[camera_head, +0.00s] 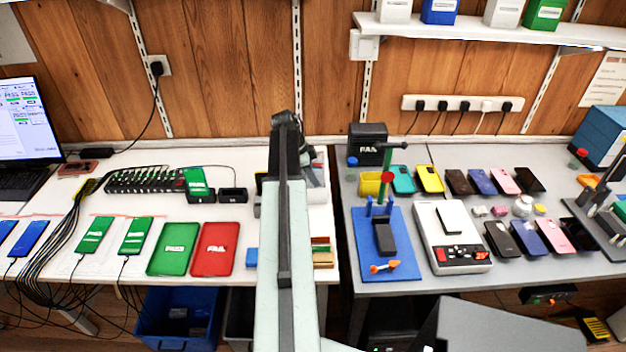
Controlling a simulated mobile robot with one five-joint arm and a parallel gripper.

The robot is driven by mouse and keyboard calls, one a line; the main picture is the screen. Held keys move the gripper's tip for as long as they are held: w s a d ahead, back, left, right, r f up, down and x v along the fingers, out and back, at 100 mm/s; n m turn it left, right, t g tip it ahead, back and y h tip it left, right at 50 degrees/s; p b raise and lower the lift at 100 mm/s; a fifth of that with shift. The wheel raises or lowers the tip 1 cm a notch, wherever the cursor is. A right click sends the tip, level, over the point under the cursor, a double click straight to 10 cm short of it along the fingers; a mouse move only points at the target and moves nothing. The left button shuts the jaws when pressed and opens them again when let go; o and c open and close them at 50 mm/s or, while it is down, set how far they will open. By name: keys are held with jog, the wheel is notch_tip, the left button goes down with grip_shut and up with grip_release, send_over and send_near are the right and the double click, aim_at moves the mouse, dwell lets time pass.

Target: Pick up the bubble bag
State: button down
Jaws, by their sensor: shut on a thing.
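I cannot make out a bubble bag in the head view. My own pale arm rises through the middle of the picture to a dark joint and covers the part of the tables behind it. My gripper's fingers do not show; they seem hidden behind the arm. Some grey and dark shapes peek out just right of the arm's upper part, but I cannot tell what they are.
The left white table holds a green tray (174,249), a red tray (215,249), phones on cables and a laptop (27,125). The right grey table holds a blue fixture (407,262), a white device (463,256) and rows of phones. A blue bin (172,307) stands below.

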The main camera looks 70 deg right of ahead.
notch_tip(320, 180, up, 10)
jog(key=p, duration=0.9)
jog(key=shift+f, duration=0.15)
